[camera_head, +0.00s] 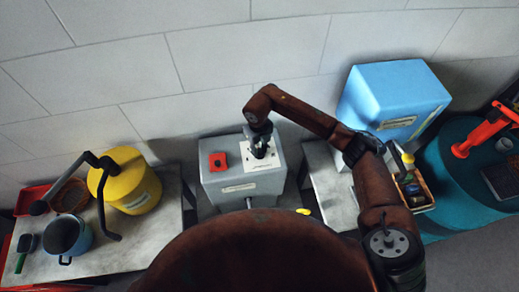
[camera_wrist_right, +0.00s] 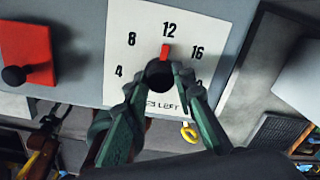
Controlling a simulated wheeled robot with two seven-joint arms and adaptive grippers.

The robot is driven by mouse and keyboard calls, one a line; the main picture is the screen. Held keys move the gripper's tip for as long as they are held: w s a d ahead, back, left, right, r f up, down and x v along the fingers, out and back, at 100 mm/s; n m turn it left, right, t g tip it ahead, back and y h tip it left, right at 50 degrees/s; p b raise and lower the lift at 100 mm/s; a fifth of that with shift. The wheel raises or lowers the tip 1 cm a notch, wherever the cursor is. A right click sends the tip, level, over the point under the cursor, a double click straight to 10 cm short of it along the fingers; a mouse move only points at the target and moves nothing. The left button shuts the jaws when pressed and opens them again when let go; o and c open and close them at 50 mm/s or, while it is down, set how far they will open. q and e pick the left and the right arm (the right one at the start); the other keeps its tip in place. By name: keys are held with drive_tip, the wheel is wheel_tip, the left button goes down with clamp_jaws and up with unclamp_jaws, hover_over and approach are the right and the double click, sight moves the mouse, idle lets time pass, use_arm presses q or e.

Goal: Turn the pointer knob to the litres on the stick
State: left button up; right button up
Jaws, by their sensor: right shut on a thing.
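The pointer knob (camera_wrist_right: 159,71) is a dark round knob with a red pointer (camera_wrist_right: 166,50), on a white dial plate (camera_wrist_right: 140,30) of the grey box (camera_head: 226,191). The dial reads 4, 8, 12, 16; the number at lower right is partly covered. The red pointer stands at about 12. My right gripper (camera_wrist_right: 160,90) is shut on the knob, with one finger at each side; it also shows in the head view (camera_head: 262,146). Printing below the knob is partly hidden, ending in "LEFT". I cannot make out a stick with a readable litre mark.
A red block with a black knob (camera_wrist_right: 30,55) sits left of the dial. A yellow drum (camera_head: 130,182) and blue pot (camera_head: 66,236) stand on the left table. A blue box (camera_head: 395,95) and a filled tray (camera_head: 425,205) are at right. My right arm spans above the right bench.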

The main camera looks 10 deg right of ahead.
clamp_jaws()
drive_tip(key=shift+w+f+n+b, duration=0.15)
drive_tip(key=shift+n+b, duration=0.45)
drive_tip(key=shift+b, duration=0.3)
drive_tip(key=n+b, duration=1)
drive_tip(key=b, duration=0.1)
drive_tip(key=n+b, duration=0.4)
drive_tip(key=shift+s+n+y, duration=0.2)
drive_tip(key=shift+n+y, duration=0.1)
drive_tip(key=shift+n, duration=0.1)
drive_tip(key=shift+n+b, duration=1.1)
drive_tip(key=shift+n, duration=0.8)
